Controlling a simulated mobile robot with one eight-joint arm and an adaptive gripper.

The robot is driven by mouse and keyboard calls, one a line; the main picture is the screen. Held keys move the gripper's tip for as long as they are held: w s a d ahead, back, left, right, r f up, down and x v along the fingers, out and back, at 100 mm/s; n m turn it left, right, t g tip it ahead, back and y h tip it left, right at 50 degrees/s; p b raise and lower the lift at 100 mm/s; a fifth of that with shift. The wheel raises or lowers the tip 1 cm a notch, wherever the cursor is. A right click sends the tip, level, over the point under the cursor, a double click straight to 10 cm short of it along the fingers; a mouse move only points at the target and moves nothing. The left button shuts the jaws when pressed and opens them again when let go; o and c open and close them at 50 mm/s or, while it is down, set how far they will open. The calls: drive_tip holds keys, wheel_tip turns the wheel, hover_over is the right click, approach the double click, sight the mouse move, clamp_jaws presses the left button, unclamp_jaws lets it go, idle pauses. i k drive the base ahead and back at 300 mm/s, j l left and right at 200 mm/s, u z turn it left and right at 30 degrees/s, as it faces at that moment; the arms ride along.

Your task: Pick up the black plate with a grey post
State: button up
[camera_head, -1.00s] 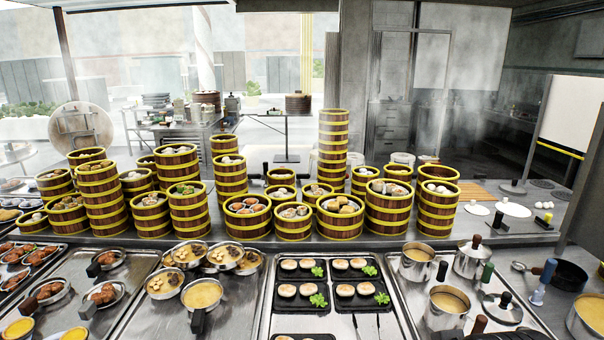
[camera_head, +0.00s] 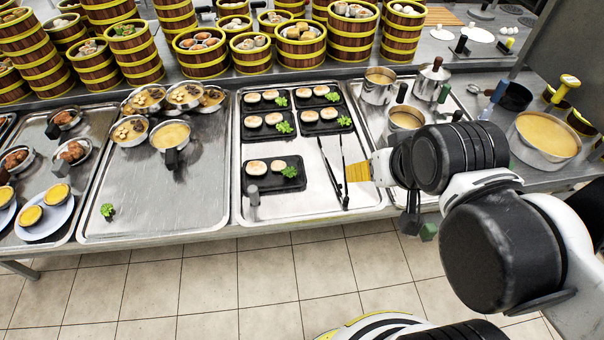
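A black plate (camera_head: 284,186) with a grey post (camera_head: 253,196) at its front left corner lies on the large metal tray (camera_head: 255,212), left of my arm. Two pale round buns and a green garnish sit on it. My arm reaches in from the right.
Several similar black plates (camera_head: 320,126) with buns lie behind. Tongs (camera_head: 342,172) lie right of the plate. Metal pots (camera_head: 377,88) stand behind my arm, and a wide pot (camera_head: 542,140) stands right. Steamer towers (camera_head: 200,48) line the back. The neighbouring tray (camera_head: 150,212) has bare room in front.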

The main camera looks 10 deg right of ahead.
sight(258, 176)
drive_tip(key=i+u, duration=0.1)
drive_tip(key=u, duration=0.35)
drive_tip(key=l+u, duration=0.15)
drive_tip(key=u, duration=0.25)
drive_tip(key=i+l+u, duration=0.1)
drive_tip(key=u, duration=0.35)
drive_tip(key=l+u, duration=0.15)
drive_tip(key=u, duration=0.3)
drive_tip(key=i, duration=0.05)
